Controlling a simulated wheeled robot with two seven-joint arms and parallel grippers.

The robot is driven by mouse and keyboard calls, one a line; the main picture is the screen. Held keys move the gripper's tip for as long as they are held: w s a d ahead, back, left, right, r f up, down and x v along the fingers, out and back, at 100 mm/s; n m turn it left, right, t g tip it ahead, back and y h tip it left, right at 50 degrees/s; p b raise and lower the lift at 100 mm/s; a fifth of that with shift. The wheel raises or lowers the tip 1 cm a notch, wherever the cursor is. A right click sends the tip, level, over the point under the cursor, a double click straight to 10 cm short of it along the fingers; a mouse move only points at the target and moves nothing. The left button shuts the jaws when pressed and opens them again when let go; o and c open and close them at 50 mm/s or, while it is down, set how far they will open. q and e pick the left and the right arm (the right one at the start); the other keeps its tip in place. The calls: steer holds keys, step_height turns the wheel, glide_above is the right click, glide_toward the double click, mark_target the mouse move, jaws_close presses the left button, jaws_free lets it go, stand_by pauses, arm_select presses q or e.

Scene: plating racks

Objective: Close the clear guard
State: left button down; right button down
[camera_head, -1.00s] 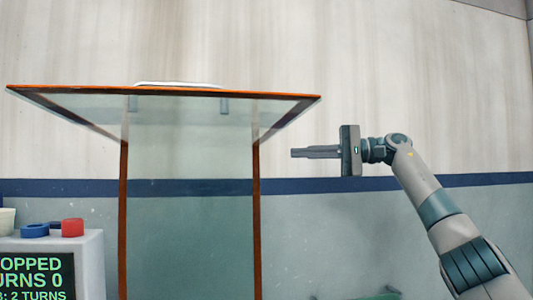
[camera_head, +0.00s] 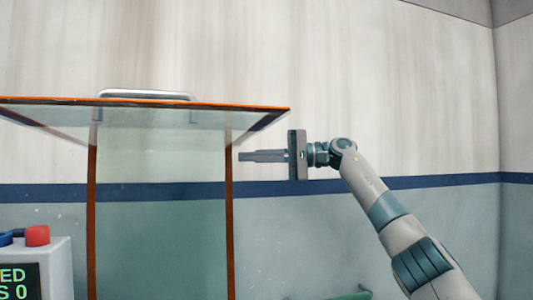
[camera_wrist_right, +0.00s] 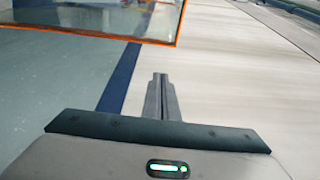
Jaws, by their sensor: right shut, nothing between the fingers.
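The clear guard (camera_head: 150,117) is a see-through panel with an orange edge. In the head view it is raised and sticks out over a clear box front with orange uprights (camera_head: 229,220). A pale bar handle (camera_head: 147,94) shows at its outer edge. In the right wrist view the guard's orange-edged corner (camera_wrist_right: 120,15) is at the top left. My right gripper (camera_head: 240,156) is shut and empty, pointing left, just below and near the guard's right corner. I cannot tell from the views whether they touch; they look apart. My left gripper is not in view.
A grey control box with a screen (camera_head: 20,283) and a red button (camera_head: 37,236) stands at the lower left. A pale wall with a dark blue stripe (camera_head: 420,182) is behind. The space right of the guard looks free apart from my arm.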

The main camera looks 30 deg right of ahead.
steer(key=shift+s+a+r+p, duration=0.1)
steer(key=shift+s+a+p, duration=0.4)
steer(key=shift+a, duration=0.45)
steer(key=shift+s+a+p, duration=0.4)
steer(key=shift+s+a, duration=0.2)
steer(key=shift+a, duration=0.35)
steer(key=shift+s, duration=0.1)
